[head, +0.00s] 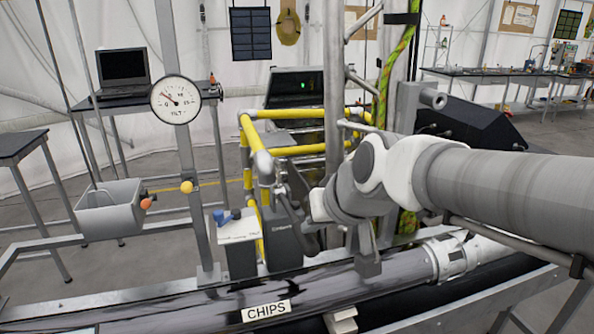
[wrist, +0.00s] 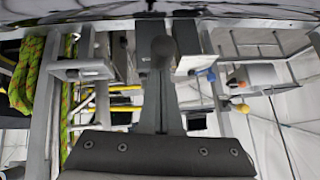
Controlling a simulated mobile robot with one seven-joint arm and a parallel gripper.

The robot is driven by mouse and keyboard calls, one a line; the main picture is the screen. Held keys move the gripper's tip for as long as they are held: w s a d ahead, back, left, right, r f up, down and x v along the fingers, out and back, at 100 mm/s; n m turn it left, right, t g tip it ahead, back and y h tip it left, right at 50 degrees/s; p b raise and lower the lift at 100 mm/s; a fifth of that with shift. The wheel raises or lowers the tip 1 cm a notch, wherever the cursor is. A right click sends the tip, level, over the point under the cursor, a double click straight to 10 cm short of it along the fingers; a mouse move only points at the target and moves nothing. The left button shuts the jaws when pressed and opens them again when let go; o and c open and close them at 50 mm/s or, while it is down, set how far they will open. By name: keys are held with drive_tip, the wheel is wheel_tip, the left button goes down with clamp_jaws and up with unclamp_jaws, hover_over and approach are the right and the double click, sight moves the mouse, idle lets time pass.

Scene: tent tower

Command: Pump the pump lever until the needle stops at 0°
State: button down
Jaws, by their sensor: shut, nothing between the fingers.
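The round white tilt gauge (head: 175,99) is on a grey post at left in the head view. Its red needle points to the upper left; the exact reading is too small to tell. The grey pump lever (head: 290,206) appears beside the dark pump box (head: 283,238), partly hidden by my arm. In the wrist view a dark rounded knob (wrist: 162,48), seemingly the lever's end, is at top centre. My gripper (head: 318,206) is shut and empty, close to the lever on its right. I cannot tell whether they touch.
A box with a blue handle (head: 238,228) stands left of the pump. Yellow rails (head: 290,113) and a grey mast (head: 332,75) rise behind. A grey bin (head: 110,207) hangs at left.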

sight(318, 248)
drive_tip(key=shift+s+f+t+b, duration=0.15)
drive_tip(key=shift+f+t+b, duration=0.05)
drive_tip(key=shift+f+b, duration=0.4)
drive_tip(key=shift+s+f+t+b, duration=0.2)
drive_tip(key=shift+f+b, duration=0.25)
drive_tip(key=shift+f, duration=0.2)
drive_tip(key=shift+s+d+f+b, duration=0.1)
drive_tip(key=shift+f+b, duration=0.9)
drive_tip(key=shift+b, duration=0.4)
